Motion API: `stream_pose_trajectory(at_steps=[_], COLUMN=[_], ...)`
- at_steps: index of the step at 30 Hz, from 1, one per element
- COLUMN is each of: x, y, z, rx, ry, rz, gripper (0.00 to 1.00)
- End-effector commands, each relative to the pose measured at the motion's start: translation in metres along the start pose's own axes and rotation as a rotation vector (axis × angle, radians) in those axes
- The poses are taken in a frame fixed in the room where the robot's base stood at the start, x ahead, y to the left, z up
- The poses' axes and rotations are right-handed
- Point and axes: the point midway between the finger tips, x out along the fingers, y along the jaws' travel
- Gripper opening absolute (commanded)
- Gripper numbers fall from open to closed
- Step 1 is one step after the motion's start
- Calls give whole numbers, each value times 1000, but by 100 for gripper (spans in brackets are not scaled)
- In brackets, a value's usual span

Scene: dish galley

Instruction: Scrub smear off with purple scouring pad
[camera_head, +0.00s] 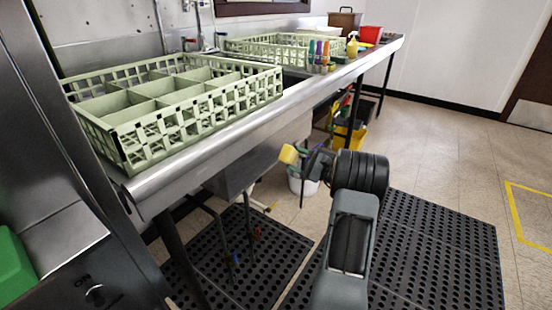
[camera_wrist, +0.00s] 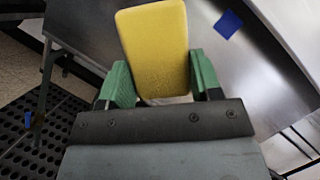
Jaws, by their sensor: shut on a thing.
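My gripper (camera_head: 304,163) is out in front of the steel counter's (camera_head: 219,148) front edge, below the counter top. It is shut on a yellow sponge-like block (camera_head: 288,154). In the wrist view the block (camera_wrist: 155,48) stands out between the two green fingers of my gripper (camera_wrist: 162,82). The block is yellow on the faces I see; no purple pad can be made out. A flat blue square (camera_wrist: 228,24) lies on a steel surface (camera_wrist: 252,75) beyond the fingers in the wrist view. I cannot make out a smear.
A pale green divided rack (camera_head: 195,122) sits on the counter, with another rack (camera_head: 270,48) behind. Several coloured bottles (camera_head: 320,57) and a red container (camera_head: 370,35) stand further along. A white bucket (camera_head: 302,184) is under the counter. Black mats (camera_head: 430,245) cover the floor; tile is clear at right.

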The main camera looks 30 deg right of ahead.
Motion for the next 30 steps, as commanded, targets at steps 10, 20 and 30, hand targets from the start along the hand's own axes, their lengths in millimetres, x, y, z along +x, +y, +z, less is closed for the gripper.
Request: stream_pose_trajectory(at_steps=[10, 20, 30], x=[32, 47, 58], y=[13, 56, 71], z=[40, 83, 77], rx=[9, 10, 0], ry=[-31, -20, 2], rz=[29, 20, 0], gripper=[40, 40, 40])
